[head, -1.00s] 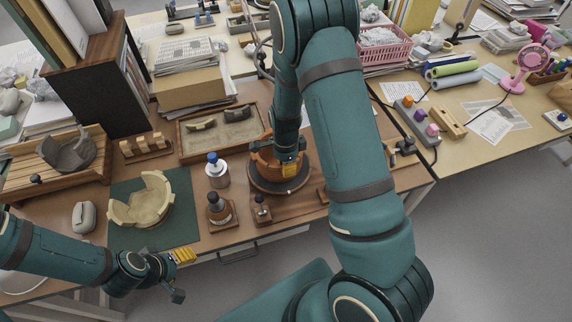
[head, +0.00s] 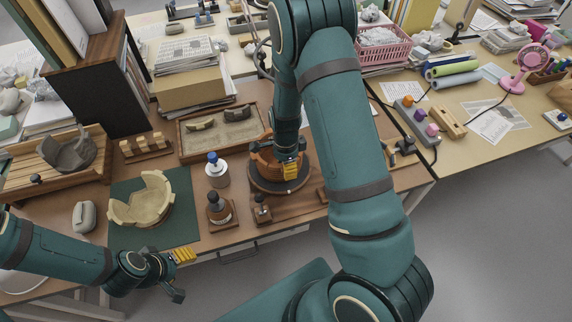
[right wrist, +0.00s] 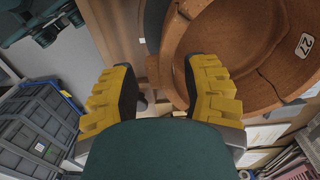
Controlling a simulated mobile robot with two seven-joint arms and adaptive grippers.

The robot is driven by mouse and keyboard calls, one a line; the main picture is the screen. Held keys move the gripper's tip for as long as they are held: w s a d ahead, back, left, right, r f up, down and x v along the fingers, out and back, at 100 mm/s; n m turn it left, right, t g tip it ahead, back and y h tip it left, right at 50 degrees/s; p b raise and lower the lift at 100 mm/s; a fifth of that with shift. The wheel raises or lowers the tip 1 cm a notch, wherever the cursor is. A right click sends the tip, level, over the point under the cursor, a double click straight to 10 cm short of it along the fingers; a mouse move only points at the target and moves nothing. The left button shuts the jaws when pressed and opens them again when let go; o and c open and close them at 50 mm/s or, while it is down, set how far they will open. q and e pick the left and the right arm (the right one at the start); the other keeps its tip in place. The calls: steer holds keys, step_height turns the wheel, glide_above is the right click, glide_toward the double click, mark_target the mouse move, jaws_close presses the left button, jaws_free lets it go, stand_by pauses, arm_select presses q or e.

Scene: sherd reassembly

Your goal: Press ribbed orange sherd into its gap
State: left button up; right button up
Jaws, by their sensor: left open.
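The orange vessel (head: 262,161) stands on a dark round turntable (head: 262,188), partly hidden by my right arm. In the right wrist view its brown-orange wall (right wrist: 225,45) fills the upper right, with dark crack lines and a white label reading 27. I cannot tell which piece is the ribbed sherd. My right gripper (right wrist: 162,88) is at the vessel; its yellow fingers stand apart with no sherd visible between them, and the right finger overlaps the wall. It shows at the vessel's right front in the head view (head: 291,170). My left gripper (head: 182,275) is open and empty at the table's front edge.
A cream broken vessel (head: 143,203) stands on a green mat (head: 190,228). A sand tray (head: 240,146) lies behind.

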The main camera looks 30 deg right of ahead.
steer(key=shift+r, duration=0.1)
step_height(320, 180, up, 12)
steer(key=shift+w, duration=0.2)
stand_by(0.5)
stand_by(0.4)
steer(key=s+a+f+n, duration=0.2)
steer(key=s+f+n, duration=0.1)
steer(key=f, duration=0.2)
steer(key=s+a+f+n+y, duration=0.1)
steer(key=s+a+f+n, duration=0.1)
steer(key=f, duration=0.3)
steer(key=s+a+f+n, duration=0.2)
steer(key=s+f+n, duration=0.2)
steer(key=f, duration=0.2)
steer(key=s+a+f+n+y, duration=0.3)
steer(key=s+a+f+n, duration=0.2)
steer(key=s+a+n, duration=0.4)
steer(key=w+a+r+t+b, duration=0.1)
steer(key=w+a+t+b, duration=0.1)
steer(key=w, duration=0.4)
steer(key=shift+w+a+r+n+b, duration=0.35)
steer(key=shift+a+n+b, duration=0.05)
steer(key=shift+b, duration=0.35)
